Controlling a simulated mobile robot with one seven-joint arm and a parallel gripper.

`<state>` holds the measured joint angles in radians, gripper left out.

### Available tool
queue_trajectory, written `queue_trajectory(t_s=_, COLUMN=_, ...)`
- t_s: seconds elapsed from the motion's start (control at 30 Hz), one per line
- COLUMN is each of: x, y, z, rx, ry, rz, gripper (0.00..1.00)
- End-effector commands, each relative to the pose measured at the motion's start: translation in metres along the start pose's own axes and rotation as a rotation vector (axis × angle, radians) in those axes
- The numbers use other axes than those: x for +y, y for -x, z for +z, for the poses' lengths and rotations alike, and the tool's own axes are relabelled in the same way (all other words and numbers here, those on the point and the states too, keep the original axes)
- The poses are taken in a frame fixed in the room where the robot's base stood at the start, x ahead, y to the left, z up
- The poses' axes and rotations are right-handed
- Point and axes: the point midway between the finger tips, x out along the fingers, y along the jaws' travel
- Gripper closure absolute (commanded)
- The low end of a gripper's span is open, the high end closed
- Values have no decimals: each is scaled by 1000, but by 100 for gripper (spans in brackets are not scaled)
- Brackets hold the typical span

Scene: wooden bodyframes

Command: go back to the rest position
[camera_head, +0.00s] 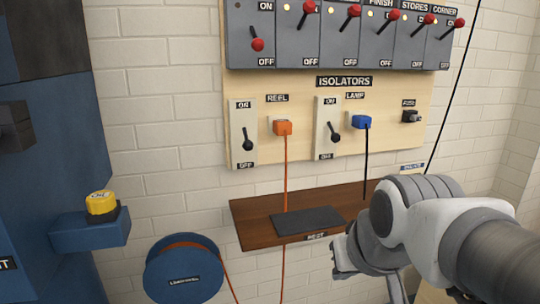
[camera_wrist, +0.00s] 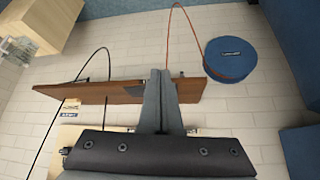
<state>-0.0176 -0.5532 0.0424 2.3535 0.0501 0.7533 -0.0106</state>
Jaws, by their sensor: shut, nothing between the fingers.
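My gripper (camera_wrist: 158,76) is shut and empty; its two dark fingers lie together in the wrist view. In the head view my arm comes in from the lower right, and my gripper (camera_head: 343,262) is by the front right of a brown wooden shelf, partly hidden behind my own wrist. The shelf (camera_head: 255,208) carries a dark flat pad (camera_head: 308,220) and a label reading REST. In the wrist view the shelf (camera_wrist: 75,92) runs behind my fingers; I cannot tell whether they touch it.
Above the shelf is the isolator board (camera_head: 290,165) with levers, an orange plug (camera_head: 282,127) and a blue plug (camera_head: 361,122). Cables hang past the shelf.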

Motion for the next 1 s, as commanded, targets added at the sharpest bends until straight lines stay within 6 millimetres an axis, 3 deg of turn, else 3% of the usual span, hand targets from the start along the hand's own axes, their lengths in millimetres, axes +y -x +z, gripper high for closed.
queue_trajectory(t_s=0.23, x=24, y=18, z=85, rx=-94, ry=-36, rz=46, gripper=100)
queue_trajectory(t_s=1.0, x=19, y=185, z=-30, rx=-96, ry=-33, rz=44, gripper=100)
